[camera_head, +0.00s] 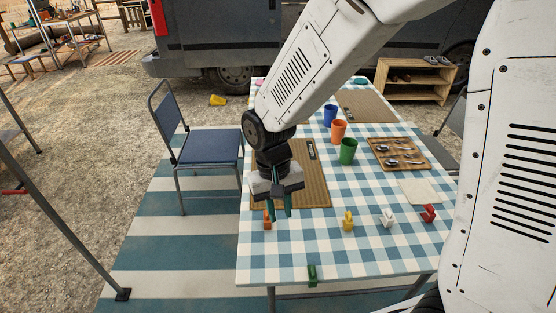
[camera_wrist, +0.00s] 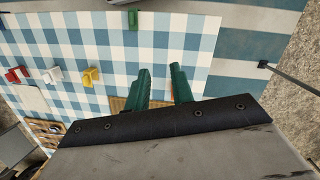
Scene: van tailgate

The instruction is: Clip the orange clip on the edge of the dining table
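The orange clip (camera_head: 267,221) stands on the checked cloth near the left side of the dining table (camera_head: 285,262). My gripper (camera_head: 279,209) is open, pointing down, with its dark green fingers just above and beside the orange clip. I cannot tell the exact height of the fingertips. A green clip (camera_head: 312,275) sits on the near table edge; it also shows in the wrist view (camera_wrist: 133,19).
Yellow (camera_head: 348,221), white (camera_head: 387,218) and red (camera_head: 429,214) clips stand in a row to the right. Woven placemat (camera_head: 312,188), cups (camera_head: 348,151) and cutlery tray (camera_head: 400,153) lie farther back. A blue chair (camera_head: 208,148) stands left. The cloth near the front edge is mostly clear.

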